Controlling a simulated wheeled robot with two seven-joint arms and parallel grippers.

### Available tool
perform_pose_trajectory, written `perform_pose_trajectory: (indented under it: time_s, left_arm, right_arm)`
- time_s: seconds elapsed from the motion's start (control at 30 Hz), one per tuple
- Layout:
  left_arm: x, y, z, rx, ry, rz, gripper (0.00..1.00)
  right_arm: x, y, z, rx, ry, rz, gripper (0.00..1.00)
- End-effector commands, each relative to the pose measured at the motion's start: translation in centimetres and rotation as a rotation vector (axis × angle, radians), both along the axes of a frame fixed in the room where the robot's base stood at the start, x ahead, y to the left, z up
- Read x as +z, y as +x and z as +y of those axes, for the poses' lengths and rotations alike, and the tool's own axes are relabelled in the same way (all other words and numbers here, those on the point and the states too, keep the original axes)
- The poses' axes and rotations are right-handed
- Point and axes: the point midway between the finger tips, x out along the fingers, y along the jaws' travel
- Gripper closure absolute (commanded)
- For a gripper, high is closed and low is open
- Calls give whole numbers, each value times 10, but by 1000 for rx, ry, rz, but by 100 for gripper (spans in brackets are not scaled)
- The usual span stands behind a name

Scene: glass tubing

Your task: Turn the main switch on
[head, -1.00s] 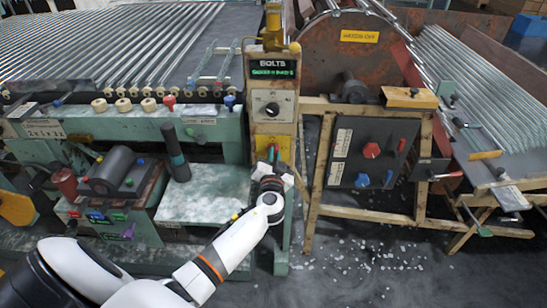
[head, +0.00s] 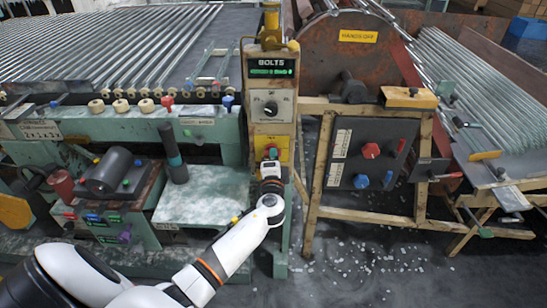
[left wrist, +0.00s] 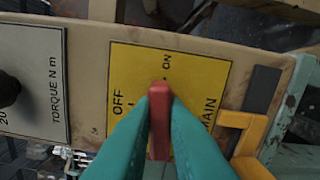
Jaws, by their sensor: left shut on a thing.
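The main switch is a red lever (left wrist: 160,130) on a yellow plate (left wrist: 200,72) marked OFF, ON and MAIN. In the left wrist view it runs up and down, its upper end just below the word ON. The fingertips of my left gripper (left wrist: 160,98) are closed on its two sides. In the head view the yellow plate (head: 284,142) is low on the beige control post, with my left gripper (head: 271,156) in front of it. The fingers hide part of the lever and plate. My right gripper is not in view.
Above the plate is a black TORQUE knob (head: 271,108) and a green-lit display (head: 272,68). An orange bracket (left wrist: 245,135) is close beside the gripper. A grey panel with red and blue knobs (head: 371,151) stands to the right. A green bench (head: 205,195) is at left.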

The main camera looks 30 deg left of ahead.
Motion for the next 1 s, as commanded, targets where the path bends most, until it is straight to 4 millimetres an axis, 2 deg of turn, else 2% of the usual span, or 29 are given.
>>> perform_pose_trajectory:
  time_s: [0.33,0.87,0.9,1.0]
  left_arm:
    - [-3,0,-1,-1,120,77,100]
    - [-3,0,-1,0,143,91,100]
    - [-3,0,-1,0,143,91,86]
    - [-3,0,-1,0,143,91,69]
  right_arm:
    - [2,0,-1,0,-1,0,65]
    - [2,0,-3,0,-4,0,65]
    - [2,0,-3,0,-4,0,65]
    - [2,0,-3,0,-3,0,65]
